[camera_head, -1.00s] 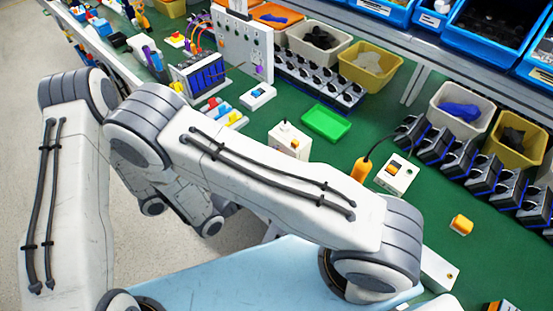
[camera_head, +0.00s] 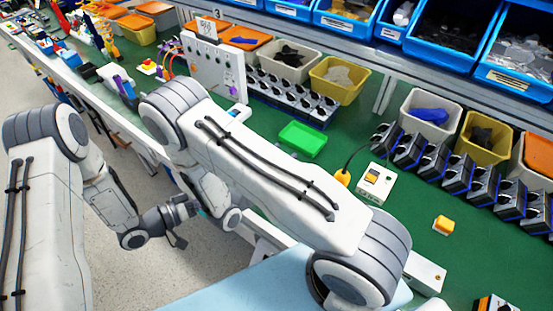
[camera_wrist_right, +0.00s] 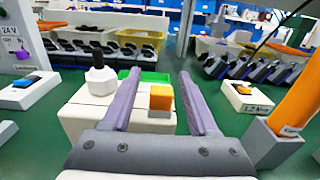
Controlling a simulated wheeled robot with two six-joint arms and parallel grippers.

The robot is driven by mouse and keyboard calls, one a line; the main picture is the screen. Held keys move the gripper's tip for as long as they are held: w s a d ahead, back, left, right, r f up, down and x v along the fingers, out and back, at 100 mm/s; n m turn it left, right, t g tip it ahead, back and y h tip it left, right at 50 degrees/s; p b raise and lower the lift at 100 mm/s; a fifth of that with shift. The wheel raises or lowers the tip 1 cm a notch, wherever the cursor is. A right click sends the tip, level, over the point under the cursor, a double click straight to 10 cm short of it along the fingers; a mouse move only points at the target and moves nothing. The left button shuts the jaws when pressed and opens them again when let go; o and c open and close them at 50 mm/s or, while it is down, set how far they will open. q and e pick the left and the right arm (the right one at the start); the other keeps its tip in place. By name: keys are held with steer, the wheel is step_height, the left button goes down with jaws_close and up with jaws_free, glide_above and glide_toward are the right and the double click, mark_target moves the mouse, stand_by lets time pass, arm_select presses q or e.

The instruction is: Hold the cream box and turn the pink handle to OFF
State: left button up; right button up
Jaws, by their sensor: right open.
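The cream box (camera_wrist_right: 80,118) stands ahead of my right gripper (camera_wrist_right: 159,75) in the right wrist view. It carries a round white mount with a dark post (camera_wrist_right: 99,80) and an orange block (camera_wrist_right: 161,97) on its front. No pink handle is recognisable, and no OFF mark is legible. My right gripper is open; its two purple fingers are on either side of the orange block in the picture, and I cannot tell whether they touch the box. My own right arm hides the box in the head view. My left gripper (camera_head: 182,224) hangs off the bench, its jaws unclear.
A green tray (camera_head: 303,138) lies behind the box. Bins and black holders line the back.

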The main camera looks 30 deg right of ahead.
jaws_close()
stand_by(1.2)
arm_select(q)
steer(key=shift+c, duration=0.4)
steer(key=shift+w+d+f+n+t+h, duration=0.15)
steer(key=shift+w+d+f+n+h, duration=0.2)
steer(key=shift+d+n, duration=1.15)
steer(key=shift+w+d+f+n+t+h, duration=0.2)
steer(key=shift+d+f+n+h, duration=0.25)
steer(key=shift+d+n, duration=1.05)
steer(key=shift+w+d+f+n+t+h, duration=0.15)
steer(key=shift+w+d+f+n+h, duration=0.25)
steer(key=shift+d+n, duration=1.1)
steer(key=shift+s, duration=0.1)
steer(key=shift+c, duration=0.3)
